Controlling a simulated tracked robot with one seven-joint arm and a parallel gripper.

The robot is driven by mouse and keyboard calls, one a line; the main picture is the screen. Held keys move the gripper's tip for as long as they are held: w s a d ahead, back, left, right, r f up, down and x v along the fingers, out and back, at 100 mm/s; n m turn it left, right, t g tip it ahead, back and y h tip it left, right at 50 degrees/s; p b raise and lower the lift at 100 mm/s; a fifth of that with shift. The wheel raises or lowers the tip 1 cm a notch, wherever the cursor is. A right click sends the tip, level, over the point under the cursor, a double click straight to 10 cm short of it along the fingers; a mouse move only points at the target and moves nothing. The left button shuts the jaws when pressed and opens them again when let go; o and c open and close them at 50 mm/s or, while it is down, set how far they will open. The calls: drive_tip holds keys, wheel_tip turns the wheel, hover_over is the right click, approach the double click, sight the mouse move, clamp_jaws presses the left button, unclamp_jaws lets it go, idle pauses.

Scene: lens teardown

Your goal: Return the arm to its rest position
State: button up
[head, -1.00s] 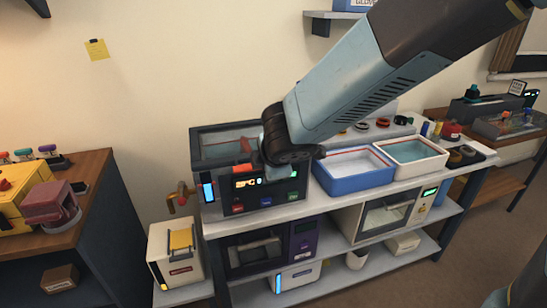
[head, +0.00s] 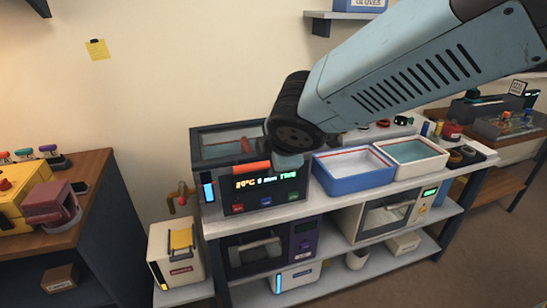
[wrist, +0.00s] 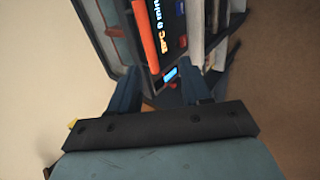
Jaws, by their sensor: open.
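My arm reaches in from the upper right in the head view. Its dark wrist joint is in front of the right part of a dark machine (head: 228,195) with a lit display and an open-topped clear tank. My gripper (wrist: 163,82) shows in the wrist view with its two blue fingers apart and nothing between them. The machine's display and orange handle (wrist: 145,36) lie beyond the fingers there. In the head view the fingers are mostly hidden behind the wrist joint.
A blue-rimmed tray (head: 354,184) and a white tray (head: 434,171) stand right of the machine on the bench. A wooden side table (head: 88,185) holds a yellow device at left. A beige box (head: 176,268) stands low between them.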

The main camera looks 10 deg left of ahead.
drive_tip(key=w+d+r+m+h, duration=0.25)
drive_tip(key=d+m, duration=0.35)
drive_tip(key=d, duration=0.6)
drive_tip(key=s+d+r+m, duration=0.1)
drive_tip(key=s+d+m, duration=0.2)
drive_tip(key=d+m, duration=0.3)
drive_tip(key=s+d+r+m+g+h, duration=0.1)
drive_tip(key=s+d+r+m, duration=0.1)
drive_tip(key=d+m, duration=0.3)
drive_tip(key=s+d+r+m, duration=0.1)
drive_tip(key=s+d+m, duration=0.3)
drive_tip(key=d, duration=0.6)
drive_tip(key=m, duration=0.2)
drive_tip(key=shift+s+d+r+m+g, duration=0.2)
drive_tip(key=shift+s+d+m+g, duration=0.05)
drive_tip(key=shift+d+m+g, duration=0.1)
